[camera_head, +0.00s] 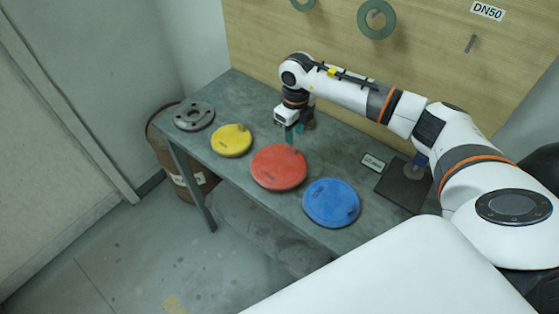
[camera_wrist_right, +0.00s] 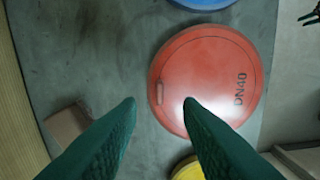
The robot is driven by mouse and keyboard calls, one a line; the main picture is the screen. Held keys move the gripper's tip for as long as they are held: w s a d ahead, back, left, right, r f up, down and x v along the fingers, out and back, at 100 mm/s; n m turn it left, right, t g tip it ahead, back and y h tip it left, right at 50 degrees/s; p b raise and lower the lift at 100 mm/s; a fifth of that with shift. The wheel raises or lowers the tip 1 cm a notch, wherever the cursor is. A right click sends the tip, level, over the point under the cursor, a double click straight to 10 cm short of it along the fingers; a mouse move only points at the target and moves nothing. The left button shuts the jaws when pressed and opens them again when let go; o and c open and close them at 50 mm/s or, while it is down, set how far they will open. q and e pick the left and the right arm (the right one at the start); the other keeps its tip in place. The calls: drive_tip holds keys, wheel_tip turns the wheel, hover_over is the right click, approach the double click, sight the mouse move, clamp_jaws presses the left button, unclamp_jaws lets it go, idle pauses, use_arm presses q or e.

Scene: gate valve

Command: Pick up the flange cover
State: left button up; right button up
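Three round flange covers lie on the grey table: a yellow one (camera_head: 231,141), a red one (camera_head: 278,168) and a blue one (camera_head: 331,203). My right gripper (camera_head: 294,136) is over the table, at the far edge of the red cover. In the right wrist view its two green fingers (camera_wrist_right: 159,104) are spread with nothing between them. The red cover (camera_wrist_right: 208,75), marked DN40, has a small raised tab near its left edge, just above the gap between the fingertips. Parts of the blue cover (camera_wrist_right: 203,3) and yellow cover (camera_wrist_right: 188,170) also show. My left gripper is not seen.
A grey flange with holes (camera_head: 194,115) lies at the table's left end. A brown block (camera_wrist_right: 68,122) stands near the fingers. A small sign (camera_head: 373,162) and dark mat (camera_head: 403,188) are at right. A wooden board with a DN50 label (camera_head: 488,11) stands behind.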

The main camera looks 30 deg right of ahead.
sight(293, 147)
drive_tip(key=shift+d+f, duration=0.1)
drive_tip(key=shift+f, duration=0.15)
wheel_tip(293, 147, down, 4)
drive_tip(key=p, duration=0.3)
drive_tip(key=shift+f, duration=0.5)
clamp_jaws()
